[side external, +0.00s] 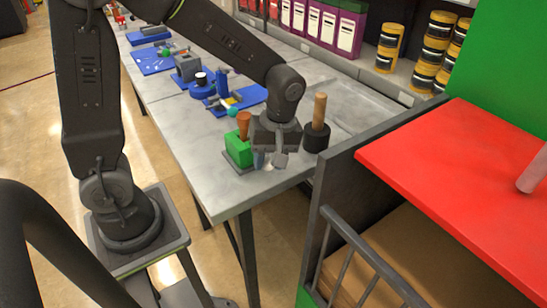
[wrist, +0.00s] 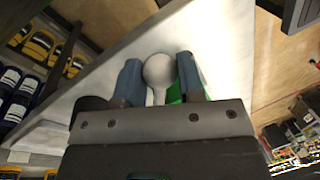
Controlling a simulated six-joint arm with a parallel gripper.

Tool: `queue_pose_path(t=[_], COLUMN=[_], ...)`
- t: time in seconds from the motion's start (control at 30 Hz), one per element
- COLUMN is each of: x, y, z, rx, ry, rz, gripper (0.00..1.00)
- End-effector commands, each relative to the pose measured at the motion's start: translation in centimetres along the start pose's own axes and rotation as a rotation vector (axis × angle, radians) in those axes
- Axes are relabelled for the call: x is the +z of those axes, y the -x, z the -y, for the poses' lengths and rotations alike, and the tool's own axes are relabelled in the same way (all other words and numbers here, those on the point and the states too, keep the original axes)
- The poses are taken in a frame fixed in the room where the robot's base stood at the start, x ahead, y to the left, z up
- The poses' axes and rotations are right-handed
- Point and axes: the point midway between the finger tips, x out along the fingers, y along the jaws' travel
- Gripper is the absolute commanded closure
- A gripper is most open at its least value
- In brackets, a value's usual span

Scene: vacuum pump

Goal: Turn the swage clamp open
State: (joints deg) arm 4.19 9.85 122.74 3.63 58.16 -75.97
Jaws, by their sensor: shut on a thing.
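The swage clamp (side external: 238,151) is a green block on the near end of the grey workbench, with a wooden-handled piece (side external: 243,122) standing up at it. My gripper (side external: 270,160) is beside the block on its right, pointing down. In the wrist view, a grey ball knob on a thin stem (wrist: 159,70) sits between the two blue-grey fingers of my gripper (wrist: 160,82). The fingers are shut on this lever. A bit of green (wrist: 174,94) shows behind the stem. My gripper hides the rest of the lever and where it joins the clamp.
A dark round block with an upright wooden handle (side external: 316,137) stands close on the right of my gripper. Blue trays with parts (side external: 238,101) lie farther along the bench. A red-topped cabinet (side external: 450,170) borders the bench's near right. Bare bench (side external: 185,125) lies left.

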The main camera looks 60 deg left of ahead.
Motion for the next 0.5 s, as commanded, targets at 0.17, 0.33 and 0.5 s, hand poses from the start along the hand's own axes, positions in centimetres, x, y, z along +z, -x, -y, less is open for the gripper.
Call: queue_pose_path(t=[0.17, 0.33, 0.5], x=[-0.3, -0.8, -1.5], y=[-0.2, -0.4, -0.6], z=[1.2, 2.4, 3.4], rx=[0.004, 0.003, 0.003], ry=[-0.151, -0.309, -0.467], rz=[-0.031, -0.062, -0.093], gripper=[1.00, 1.00, 1.00])
